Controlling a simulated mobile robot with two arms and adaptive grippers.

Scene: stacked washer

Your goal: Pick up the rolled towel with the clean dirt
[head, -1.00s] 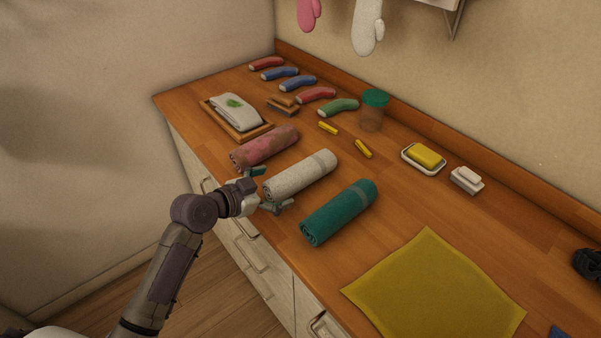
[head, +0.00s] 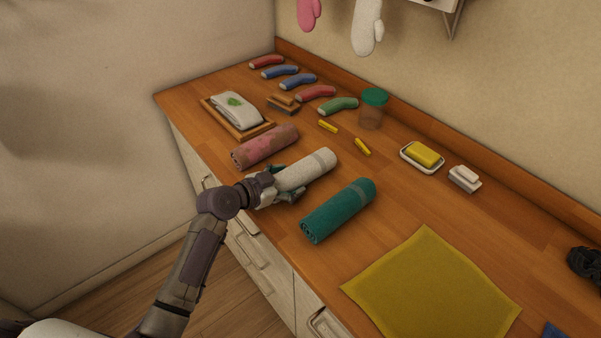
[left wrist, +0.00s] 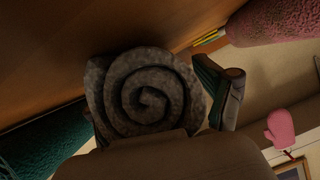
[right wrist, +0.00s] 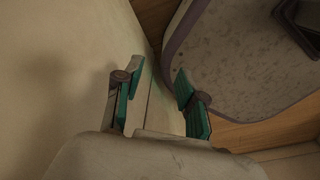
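Three rolled towels lie side by side on the wooden counter: a pinkish, blotchy one (head: 265,147), a whitish one (head: 307,170) with a band near its far end, and a teal one (head: 338,210). My left gripper (head: 282,184) is at the near end of the whitish towel, its fingers open around that end. In the left wrist view the towel's spiral end (left wrist: 148,98) fills the space before the palm; one finger stands close at its right, the other is largely hidden. My right gripper (right wrist: 158,82) is open and empty, away from the counter objects.
A wooden tray (head: 250,133) with a folded white cloth (head: 236,110) stands at the far left. A yellow cloth (head: 430,285) lies flat at the front right.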

